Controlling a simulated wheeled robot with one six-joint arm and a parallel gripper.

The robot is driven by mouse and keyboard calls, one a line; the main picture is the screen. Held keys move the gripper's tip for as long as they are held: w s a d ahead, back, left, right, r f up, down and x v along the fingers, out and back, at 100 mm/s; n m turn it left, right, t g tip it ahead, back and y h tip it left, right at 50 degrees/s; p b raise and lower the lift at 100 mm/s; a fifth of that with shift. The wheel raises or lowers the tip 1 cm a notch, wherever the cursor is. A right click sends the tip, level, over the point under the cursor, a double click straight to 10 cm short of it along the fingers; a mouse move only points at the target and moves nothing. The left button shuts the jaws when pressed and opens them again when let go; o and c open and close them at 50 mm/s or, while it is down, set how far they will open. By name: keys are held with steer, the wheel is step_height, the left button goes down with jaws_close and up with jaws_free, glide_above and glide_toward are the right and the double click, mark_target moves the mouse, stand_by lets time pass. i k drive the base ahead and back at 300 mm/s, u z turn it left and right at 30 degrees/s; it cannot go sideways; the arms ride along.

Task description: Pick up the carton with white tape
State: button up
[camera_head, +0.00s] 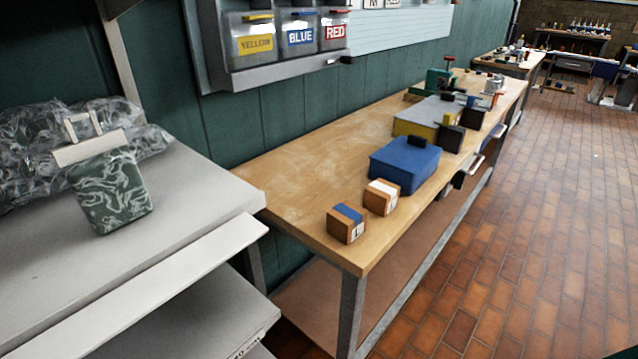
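The carton with white tape (382,197) is a small brown box with a white strip across its top. It stands on the wooden workbench (290,190), near its front edge, just left of a blue box. A similar carton with blue tape (346,223) stands close to its left and nearer to me, with a small gap between them. I do not see my gripper in this view.
A blue box (404,166) with a dark handle stands right behind the white-taped carton. Grey and yellow boxes (428,118) and tools stand farther along. A grey shelf (180,205) at left carries a green marbled object (112,192). The bench's left part is clear.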

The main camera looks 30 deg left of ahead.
mark_target(381, 197)
steer(key=u, duration=0.9)
steer(key=i, duration=0.8)
steer(key=u, duration=0.8)
